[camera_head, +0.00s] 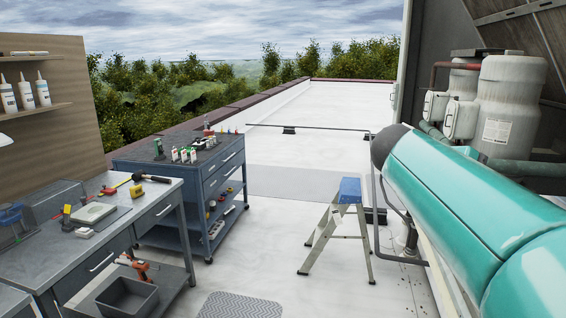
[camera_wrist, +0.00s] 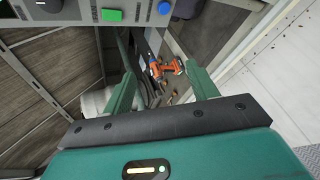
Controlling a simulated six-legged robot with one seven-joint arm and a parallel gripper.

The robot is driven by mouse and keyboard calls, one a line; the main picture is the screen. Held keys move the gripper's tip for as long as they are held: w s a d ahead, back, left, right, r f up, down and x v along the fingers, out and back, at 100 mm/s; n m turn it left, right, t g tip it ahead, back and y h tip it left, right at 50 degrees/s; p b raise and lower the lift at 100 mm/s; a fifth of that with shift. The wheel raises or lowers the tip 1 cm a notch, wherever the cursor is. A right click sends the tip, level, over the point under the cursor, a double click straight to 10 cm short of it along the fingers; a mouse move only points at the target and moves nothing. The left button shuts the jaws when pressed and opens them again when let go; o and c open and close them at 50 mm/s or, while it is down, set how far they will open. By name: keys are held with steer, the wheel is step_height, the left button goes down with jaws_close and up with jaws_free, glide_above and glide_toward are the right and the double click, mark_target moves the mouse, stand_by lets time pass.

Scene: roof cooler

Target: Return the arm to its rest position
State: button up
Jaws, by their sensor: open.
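My gripper (camera_wrist: 161,88) shows in the wrist view, with its two green fingers spread apart and a dark bar across their base. Nothing is held between the fingers. The gripper is not visible in the head view, so the pose of the whole arm cannot be told.
A workbench (camera_head: 150,215) with tools stands at left, beside a blue tool cart (camera_head: 190,172). A step stool (camera_head: 340,225) stands on the pale roof. Tanks (camera_head: 508,100) stand at right. In the wrist view, a panel with a green button (camera_wrist: 111,15) is at the top.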

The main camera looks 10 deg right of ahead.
steer(key=s+a+f+m+t+y, duration=0.1)
steer(key=s+a+f+t+y, duration=0.1)
steer(key=a+f+y, duration=0.4)
steer(key=s+a+f+m+t+y, duration=0.1)
steer(key=a+f+t+y, duration=0.4)
steer(key=a+f, duration=1)
steer(key=a+y, duration=0.1)
steer(key=a, duration=0.8)
steer(key=shift+s+f, duration=0.35)
steer(key=shift+f, duration=0.05)
steer(key=shift+d, duration=0.1)
steer(key=c, duration=0.5)
steer(key=shift+d, duration=0.1)
steer(key=shift+d+m, duration=0.15)
steer(key=shift+m, duration=0.15)
